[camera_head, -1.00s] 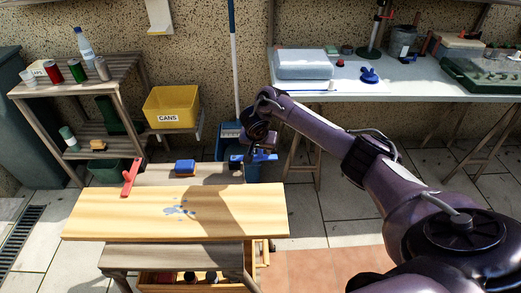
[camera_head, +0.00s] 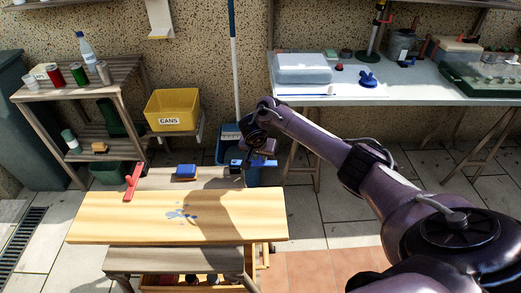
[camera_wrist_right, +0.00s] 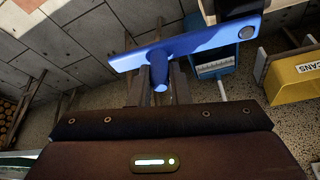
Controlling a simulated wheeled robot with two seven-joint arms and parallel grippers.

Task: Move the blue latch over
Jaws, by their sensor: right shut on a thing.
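The blue latch (camera_wrist_right: 205,46) is a flat bar with a round pivot at one end and a peg sticking out. In the right wrist view the peg sits between the fingers of my right gripper (camera_wrist_right: 160,88), which is shut on it. In the head view my right gripper (camera_head: 248,160) is at the back right corner of the wooden bench, and it and its shadow mostly hide the latch. The pale wooden panel (camera_head: 150,222) lies in front, with a red lever (camera_head: 132,182) at its back left. My left gripper is not in view.
A worktable (camera_head: 420,88) is at the back right. Floor right of the panel is clear.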

